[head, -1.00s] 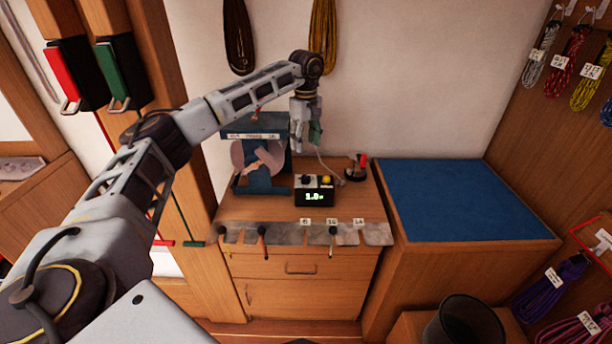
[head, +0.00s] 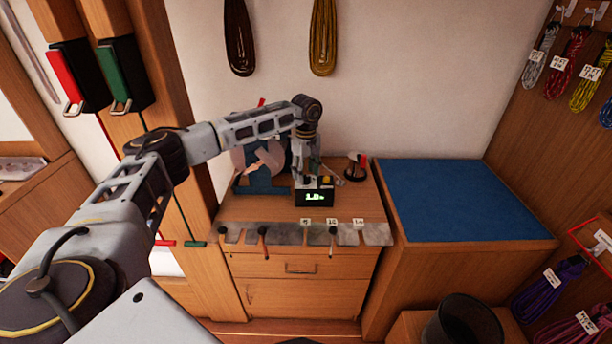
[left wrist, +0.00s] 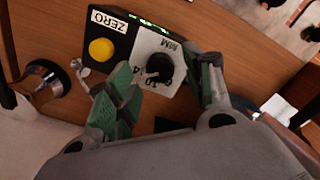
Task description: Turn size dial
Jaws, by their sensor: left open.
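The size dial (left wrist: 159,66) is a black knob on a white plate marked MM, on a small black box. In the left wrist view it lies between the open green-padded fingers of my left gripper (left wrist: 165,92), close to the right finger. A yellow button (left wrist: 101,49) labelled ZERO sits beside it. In the head view the black box (head: 314,198) stands on the wooden cabinet with a lit green display that seems to read 1.0. My left gripper (head: 305,172) points down over the box and hides most of the dial there. My right gripper is not in view.
A blue machine (head: 262,186) with a pale disc stands left of the box. A small dark stand (head: 355,168) with a red part is to its right. A metal strip (head: 290,235) with slots runs along the cabinet front. The blue mat (head: 465,200) at right is clear.

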